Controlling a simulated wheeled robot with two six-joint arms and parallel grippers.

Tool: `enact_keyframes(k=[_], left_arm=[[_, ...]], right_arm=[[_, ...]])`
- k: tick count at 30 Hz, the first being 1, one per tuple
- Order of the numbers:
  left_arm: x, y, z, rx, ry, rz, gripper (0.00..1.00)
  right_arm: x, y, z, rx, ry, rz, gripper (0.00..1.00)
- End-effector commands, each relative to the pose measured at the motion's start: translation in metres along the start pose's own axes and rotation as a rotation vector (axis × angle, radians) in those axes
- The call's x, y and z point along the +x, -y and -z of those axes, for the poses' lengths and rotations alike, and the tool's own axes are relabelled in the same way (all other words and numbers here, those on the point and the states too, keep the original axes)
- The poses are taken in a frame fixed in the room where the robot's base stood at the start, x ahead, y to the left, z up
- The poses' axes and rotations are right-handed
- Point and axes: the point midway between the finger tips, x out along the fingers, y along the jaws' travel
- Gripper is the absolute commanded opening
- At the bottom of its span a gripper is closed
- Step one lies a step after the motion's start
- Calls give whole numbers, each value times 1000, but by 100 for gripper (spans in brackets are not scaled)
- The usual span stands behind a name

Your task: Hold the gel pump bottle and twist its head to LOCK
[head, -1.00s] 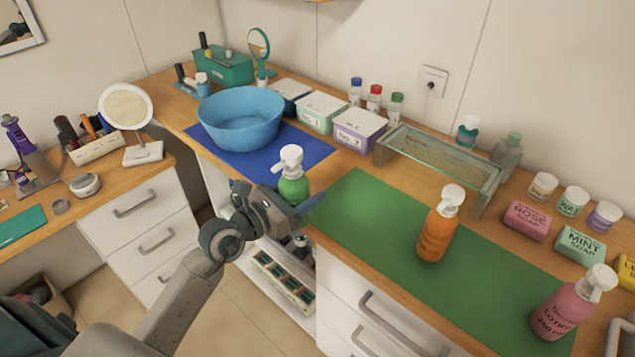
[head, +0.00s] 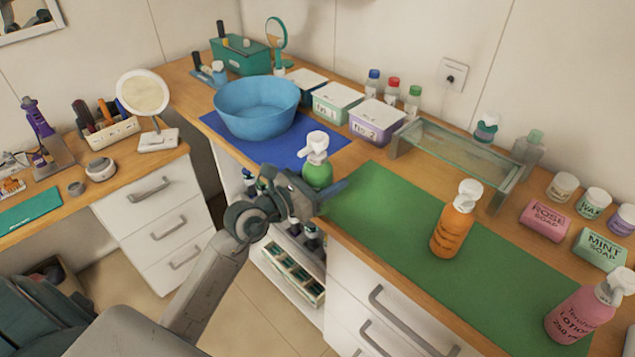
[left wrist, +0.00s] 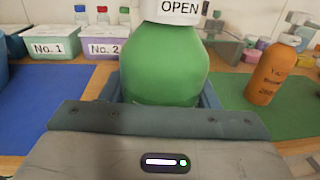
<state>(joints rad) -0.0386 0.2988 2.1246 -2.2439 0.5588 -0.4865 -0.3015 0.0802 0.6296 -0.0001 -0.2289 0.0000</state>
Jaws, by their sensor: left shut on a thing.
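The green pump bottle (head: 317,176) has a white pump head (head: 315,147) and is upright at the counter's front edge, between the blue and green mats. My left gripper (head: 316,192) is shut around its green body from the front. In the left wrist view, the green body (left wrist: 165,65) sits between my left gripper's fingers (left wrist: 160,95). Its white collar (left wrist: 175,12) reads OPEN; the spout is out of that view. The bottle's base is hidden by the gripper, so I cannot tell whether it touches the counter. My right gripper is not in view.
An orange pump bottle (head: 455,228) stands on the green mat (head: 385,215). A pink lotion bottle (head: 580,314) is at the lower right. A blue bowl (head: 257,108) sits on the blue mat (head: 222,127). A glass shelf (head: 460,150) and several soaps stand behind.

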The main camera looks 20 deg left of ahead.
Motion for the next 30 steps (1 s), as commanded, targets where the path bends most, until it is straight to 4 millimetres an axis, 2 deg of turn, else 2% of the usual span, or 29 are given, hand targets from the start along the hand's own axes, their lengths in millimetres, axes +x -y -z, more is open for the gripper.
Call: enact_keyframes(k=[15, 30], left_arm=[[51, -6, 15, -1, 2, 0, 24], [99, -10, 28, -2, 2, 0, 24]], right_arm=[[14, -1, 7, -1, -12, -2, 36], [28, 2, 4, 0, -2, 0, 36]])
